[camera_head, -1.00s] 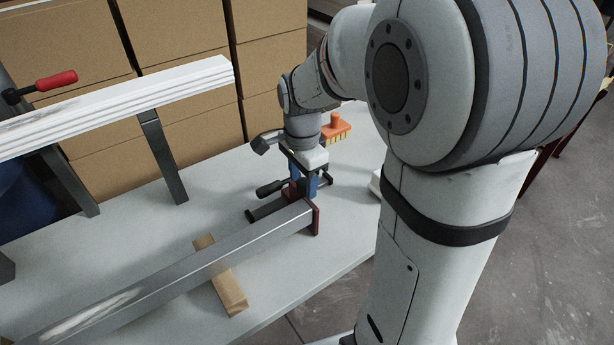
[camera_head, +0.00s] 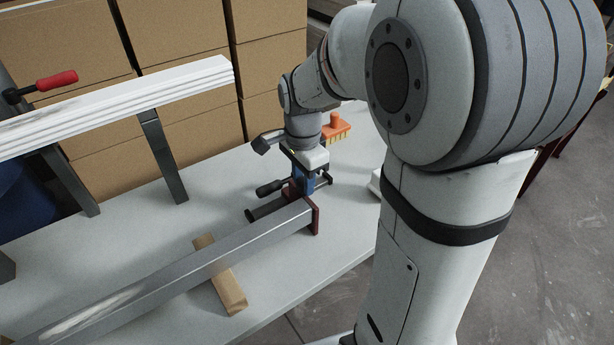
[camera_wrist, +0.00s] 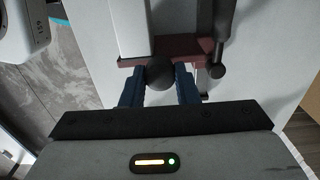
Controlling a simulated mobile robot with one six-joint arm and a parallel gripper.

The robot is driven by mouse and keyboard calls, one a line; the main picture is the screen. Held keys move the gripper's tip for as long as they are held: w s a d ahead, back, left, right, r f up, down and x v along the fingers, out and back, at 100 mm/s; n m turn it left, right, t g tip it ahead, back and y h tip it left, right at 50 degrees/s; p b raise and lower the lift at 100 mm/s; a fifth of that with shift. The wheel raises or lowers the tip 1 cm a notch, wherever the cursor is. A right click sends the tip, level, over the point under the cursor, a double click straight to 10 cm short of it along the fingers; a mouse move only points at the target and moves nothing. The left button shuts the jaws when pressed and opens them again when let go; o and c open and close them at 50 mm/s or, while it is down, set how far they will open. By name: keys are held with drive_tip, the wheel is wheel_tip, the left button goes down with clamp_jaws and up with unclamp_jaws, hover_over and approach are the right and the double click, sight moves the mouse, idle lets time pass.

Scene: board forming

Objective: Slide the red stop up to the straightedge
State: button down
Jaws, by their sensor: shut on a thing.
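The red stop (camera_head: 316,218) is a dark red plate at the right end of a long grey metal bar, which looks like the straightedge (camera_head: 200,262). The stop also shows in the wrist view (camera_wrist: 190,46), crossing the end of the straightedge (camera_wrist: 133,28); I see no clear gap, but cannot tell if they touch. My gripper (camera_head: 303,186) points down behind the stop. In the wrist view, its blue fingers (camera_wrist: 159,86) are shut on a round black knob (camera_wrist: 160,72) at the stop. The fingers partly hide the stop's far side.
A clamp with a black handle (camera_head: 271,188) sits beside the stop. A wooden block (camera_head: 228,288) lies under the bar. An orange brush (camera_head: 336,127) stands behind my gripper. White boards (camera_head: 120,105) on metal legs run along the back left. Bare tabletop (camera_head: 120,245) lies between.

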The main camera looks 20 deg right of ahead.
drive_tip(key=shift+w+r, duration=0.1)
drive_tip(key=shift+w, duration=0.1)
drive_tip(key=c, duration=1.2)
unclamp_jaws()
drive_tip(key=shift+o, duration=0.4)
wheel_tip(320, 180, up, 8)
drive_tip(key=shift+f, duration=0.15)
drive_tip(key=s+f+n+t, duration=0.1)
drive_tip(key=s+n, duration=0.6)
drive_tip(key=s+f+n+t, duration=0.1)
drive_tip(key=s+f+n, duration=0.1)
drive_tip(key=s+n, duration=0.5)
drive_tip(key=shift+s+d+f+t, duration=0.25)
drive_tip(key=shift+t, duration=0.05)
